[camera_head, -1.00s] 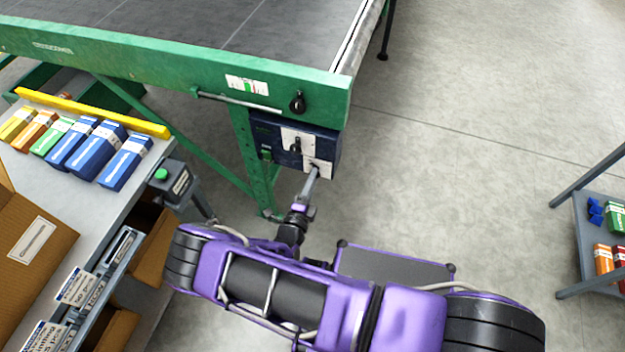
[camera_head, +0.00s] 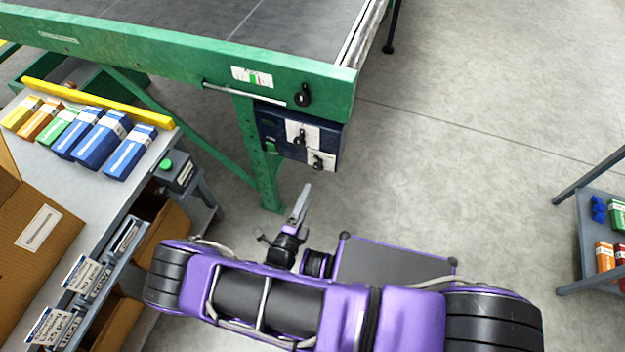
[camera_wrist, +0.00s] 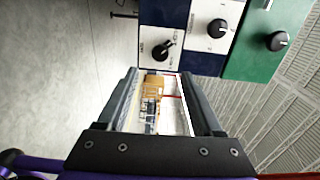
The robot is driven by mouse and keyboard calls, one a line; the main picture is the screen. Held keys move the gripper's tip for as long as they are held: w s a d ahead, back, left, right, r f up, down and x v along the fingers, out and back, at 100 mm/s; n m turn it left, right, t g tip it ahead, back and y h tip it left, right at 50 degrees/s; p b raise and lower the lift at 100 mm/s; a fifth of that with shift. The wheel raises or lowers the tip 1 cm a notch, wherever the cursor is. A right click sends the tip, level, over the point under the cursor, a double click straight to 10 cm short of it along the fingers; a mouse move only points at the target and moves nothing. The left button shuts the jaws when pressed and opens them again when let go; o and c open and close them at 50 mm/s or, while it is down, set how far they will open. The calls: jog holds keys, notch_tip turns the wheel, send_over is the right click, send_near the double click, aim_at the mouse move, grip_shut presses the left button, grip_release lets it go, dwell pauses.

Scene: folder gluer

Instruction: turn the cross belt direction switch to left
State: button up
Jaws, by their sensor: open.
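A dark blue control box (camera_head: 270,135) hangs under the green conveyor frame and carries two black rotary knobs on white plates. The lower knob (camera_head: 318,162) shows close up in the wrist view (camera_wrist: 163,50), its pointer slanted toward the picture's upper right. The upper knob (camera_head: 299,138) also shows in the wrist view (camera_wrist: 217,28). The labels are too small to read, so I cannot tell which is the cross belt direction switch. My gripper (camera_head: 302,195) is below the box, apart from it. In the wrist view my gripper (camera_wrist: 158,72) is open, no knob between its fingers.
A third black knob (camera_head: 303,95) sits on the green frame (camera_head: 200,65) above the box. A grey table (camera_head: 140,190) with several small cartons stands at left. A shelf (camera_head: 578,235) stands at right. The floor between is clear.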

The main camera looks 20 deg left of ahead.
jog(key=s, duration=0.8)
jog(key=shift+s+a, duration=0.35)
